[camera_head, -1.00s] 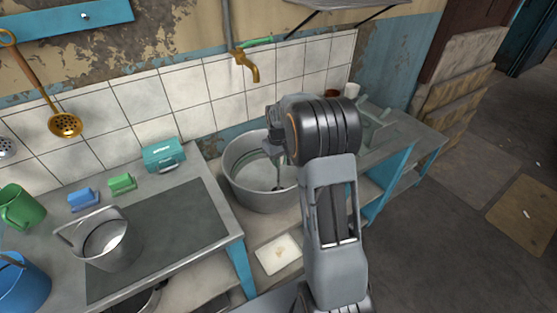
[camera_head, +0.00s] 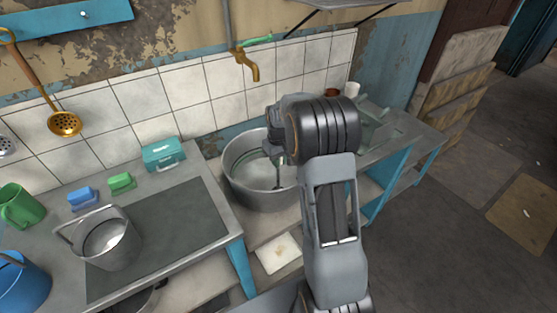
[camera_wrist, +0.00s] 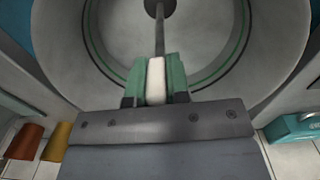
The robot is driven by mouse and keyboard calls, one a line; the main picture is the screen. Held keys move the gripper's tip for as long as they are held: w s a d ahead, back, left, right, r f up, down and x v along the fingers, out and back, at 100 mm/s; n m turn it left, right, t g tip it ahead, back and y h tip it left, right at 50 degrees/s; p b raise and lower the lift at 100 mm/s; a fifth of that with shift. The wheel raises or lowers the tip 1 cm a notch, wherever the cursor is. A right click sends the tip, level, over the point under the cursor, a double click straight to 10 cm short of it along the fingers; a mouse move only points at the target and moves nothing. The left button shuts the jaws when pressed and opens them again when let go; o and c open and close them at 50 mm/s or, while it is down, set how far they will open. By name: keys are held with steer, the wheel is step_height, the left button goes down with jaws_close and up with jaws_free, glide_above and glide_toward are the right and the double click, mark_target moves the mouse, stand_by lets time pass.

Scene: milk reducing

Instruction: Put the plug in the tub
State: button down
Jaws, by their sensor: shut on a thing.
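The plug (camera_wrist: 159,38) is a thin grey rod with a dark round end and a pale handle. My gripper (camera_wrist: 156,68) has its green fingers shut on the pale handle. The wide grey metal tub (camera_head: 256,197) stands between the two counters, and its round wall fills much of the wrist view (camera_wrist: 62,45). In the head view my gripper (camera_head: 276,152) is over the tub, with the plug's rod (camera_head: 277,173) pointing down inside it. The dark end is near the tub floor; whether it touches I cannot tell. My arm hides the tub's right side.
A brass tap (camera_head: 248,66) is on the tiled wall above the tub. The left counter (camera_head: 218,255) holds a metal bucket (camera_head: 108,245), sponges (camera_head: 122,182) and a teal box (camera_head: 163,154). A pale board (camera_head: 279,253) lies below, in front of the tub.

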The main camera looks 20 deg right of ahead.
steer(key=shift+f, duration=0.1)
stand_by(0.3)
steer(key=shift+c, duration=1.8)
jaws_free()
steer(key=shift+r+p, duration=2.8)
steer(key=shift+r, duration=1)
